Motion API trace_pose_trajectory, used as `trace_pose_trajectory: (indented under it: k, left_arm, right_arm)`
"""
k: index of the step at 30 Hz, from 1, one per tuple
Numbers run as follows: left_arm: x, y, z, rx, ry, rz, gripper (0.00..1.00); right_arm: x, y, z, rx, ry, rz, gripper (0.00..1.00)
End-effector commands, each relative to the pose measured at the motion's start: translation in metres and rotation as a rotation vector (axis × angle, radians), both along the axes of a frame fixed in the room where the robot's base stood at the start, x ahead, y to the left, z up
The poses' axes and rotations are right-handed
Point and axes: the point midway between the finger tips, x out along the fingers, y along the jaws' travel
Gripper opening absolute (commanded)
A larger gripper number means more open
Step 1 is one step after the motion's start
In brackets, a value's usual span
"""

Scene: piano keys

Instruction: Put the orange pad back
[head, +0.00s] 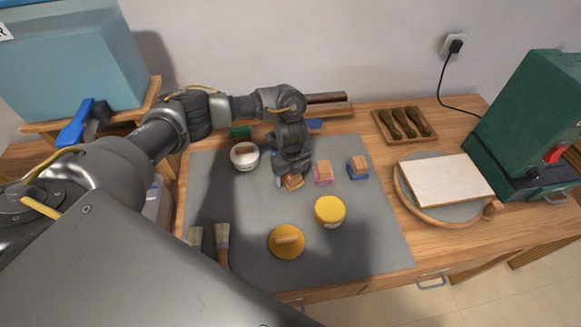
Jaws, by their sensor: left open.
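My left gripper (290,172) points down over the grey mat (370,235). Its jaws are open. A small block with an orange-brown wooden top (292,182) sits on the mat right under the jaws; this seems to be the orange pad. The gripper hides part of it, and I cannot tell whether the fingers touch it. To its right stand a pink pad (323,173) and a blue pad (358,168), each with a wooden top. My right gripper is out of view.
A white pot (245,157) stands left of the gripper. A yellow jar (330,211), a yellow lid (286,243) and a brush (222,240) are nearer. A green block (240,132) is behind. A wooden tray (380,126) stands at the back right. The mat's right front is clear.

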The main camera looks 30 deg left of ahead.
Motion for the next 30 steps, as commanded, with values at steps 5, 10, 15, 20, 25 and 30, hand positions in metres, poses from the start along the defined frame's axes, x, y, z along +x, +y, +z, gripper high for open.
trace_pose_trajectory:
  k: [5,10,15,20,25,30]
  left_arm:
    - [0.002,0.001,0.032,0.002,-0.006,-0.003,0.77]
    - [0.002,0.001,0.068,0.002,-0.007,-0.003,0.77]
    - [0.001,0.0,0.098,0.001,-0.005,-0.002,0.77]
    - [0.001,0.0,0.115,0.0,-0.004,-0.001,0.77]
    - [0.0,0.0,0.12,0.001,-0.001,0.001,0.77]
    - [0.0,0.0,0.12,0.0,0.0,0.001,0.77]
  right_arm:
    - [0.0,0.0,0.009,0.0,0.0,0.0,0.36]
    - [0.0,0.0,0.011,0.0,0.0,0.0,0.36]
    - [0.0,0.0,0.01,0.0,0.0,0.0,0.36]
    - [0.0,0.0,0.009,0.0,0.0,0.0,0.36]
    - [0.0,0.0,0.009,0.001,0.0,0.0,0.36]
    - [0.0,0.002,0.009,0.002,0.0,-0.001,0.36]
